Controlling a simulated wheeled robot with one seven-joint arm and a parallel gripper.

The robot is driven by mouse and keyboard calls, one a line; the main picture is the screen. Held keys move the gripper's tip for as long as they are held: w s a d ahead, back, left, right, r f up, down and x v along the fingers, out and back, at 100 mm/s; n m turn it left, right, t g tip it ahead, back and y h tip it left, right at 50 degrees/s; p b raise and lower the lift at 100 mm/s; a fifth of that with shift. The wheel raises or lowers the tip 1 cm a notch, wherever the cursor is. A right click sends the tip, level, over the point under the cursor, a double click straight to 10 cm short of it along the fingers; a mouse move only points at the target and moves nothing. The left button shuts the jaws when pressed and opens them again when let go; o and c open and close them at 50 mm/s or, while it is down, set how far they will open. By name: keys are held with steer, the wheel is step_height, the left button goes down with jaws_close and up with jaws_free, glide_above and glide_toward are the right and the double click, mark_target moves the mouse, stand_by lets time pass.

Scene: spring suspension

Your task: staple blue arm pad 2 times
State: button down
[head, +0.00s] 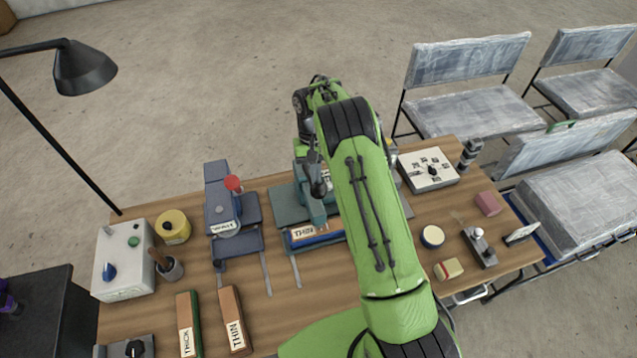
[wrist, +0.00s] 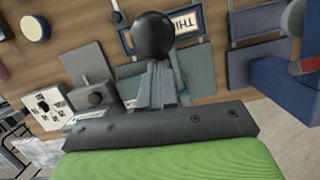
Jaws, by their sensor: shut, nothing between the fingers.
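The blue arm pad (head: 317,239) lies under the teal stapling press (head: 318,213), with a brown strip and a THIN label on it. Its label end also shows in the wrist view (wrist: 184,22). The press lever ends in a round black knob (head: 318,187), large in the wrist view (wrist: 153,36). My gripper (wrist: 158,66) is shut and empty, with its fingertips right at the knob; I cannot tell whether they touch. In the head view my arm covers part of the press, and the fingers are not clear. No staples can be made out.
A blue press (head: 220,215) stands to the left. A green-sided THICK pad (head: 188,325) and a THIN pad (head: 235,320) lie at the front left. A white control box (head: 123,262) and lamp (head: 85,68) stand at the far left. A white panel (head: 428,169) sits to the right.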

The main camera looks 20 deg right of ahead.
steer(key=p+v, duration=0.2)
steer(key=v, duration=1.3)
steer(key=shift+r, duration=0.35)
steer(key=shift+w+f, duration=0.1)
steer(key=shift+f, duration=0.05)
